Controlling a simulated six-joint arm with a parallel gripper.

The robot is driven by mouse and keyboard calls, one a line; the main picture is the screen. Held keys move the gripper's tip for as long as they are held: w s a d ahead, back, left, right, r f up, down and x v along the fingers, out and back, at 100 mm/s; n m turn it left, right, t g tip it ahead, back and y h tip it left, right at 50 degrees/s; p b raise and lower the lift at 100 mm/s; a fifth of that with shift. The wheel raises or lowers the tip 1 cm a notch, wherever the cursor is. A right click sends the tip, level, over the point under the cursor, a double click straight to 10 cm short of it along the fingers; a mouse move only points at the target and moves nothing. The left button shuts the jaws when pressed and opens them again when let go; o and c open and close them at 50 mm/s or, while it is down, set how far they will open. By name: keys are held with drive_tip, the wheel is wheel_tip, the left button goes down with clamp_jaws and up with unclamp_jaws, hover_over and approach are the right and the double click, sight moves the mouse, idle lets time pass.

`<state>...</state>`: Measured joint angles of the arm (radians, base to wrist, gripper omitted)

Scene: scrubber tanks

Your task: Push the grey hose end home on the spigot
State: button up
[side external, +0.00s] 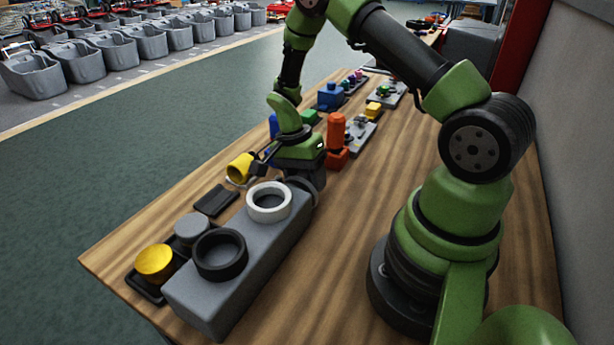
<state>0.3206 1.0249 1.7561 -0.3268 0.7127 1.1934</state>
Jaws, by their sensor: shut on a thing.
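My gripper (306,176) points down at the far end of the long grey tank block (228,277). It is shut on what appears to be the grey hose end, mostly hidden behind the jaws and wrist. A dark ring (298,187) shows just below the jaws on the block. The spigot itself is hidden, so I cannot tell how far the hose end sits on it. A white ring (268,202) and a black ring (221,254) stand open on the block's top, nearer the camera.
A yellow cylinder (240,168) lies tilted left of my wrist. A flat black pad (215,200) lies nearby. An orange-red post (336,132) stands behind.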

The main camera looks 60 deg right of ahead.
drive_tip(key=shift+a, duration=0.6)
idle(0.6)
drive_tip(key=o, duration=1.1)
drive_tip(key=shift+o, duration=0.2)
drive_tip(key=a+r+n+t, duration=0.2)
drive_tip(key=r, duration=0.8)
drive_tip(key=a+r+n+t, duration=0.1)
drive_tip(key=a+r+n, duration=0.1)
drive_tip(key=r, duration=0.8)
drive_tip(key=s+a+r+n+t+y, duration=0.2)
drive_tip(key=s+a+r+n+t, duration=0.5)
drive_tip(key=s, duration=0.5)
drive_tip(key=a+r+n, duration=0.1)
drive_tip(key=r+n, duration=0.1)
drive_tip(key=n, duration=0.1)
drive_tip(key=shift+s, duration=0.2)
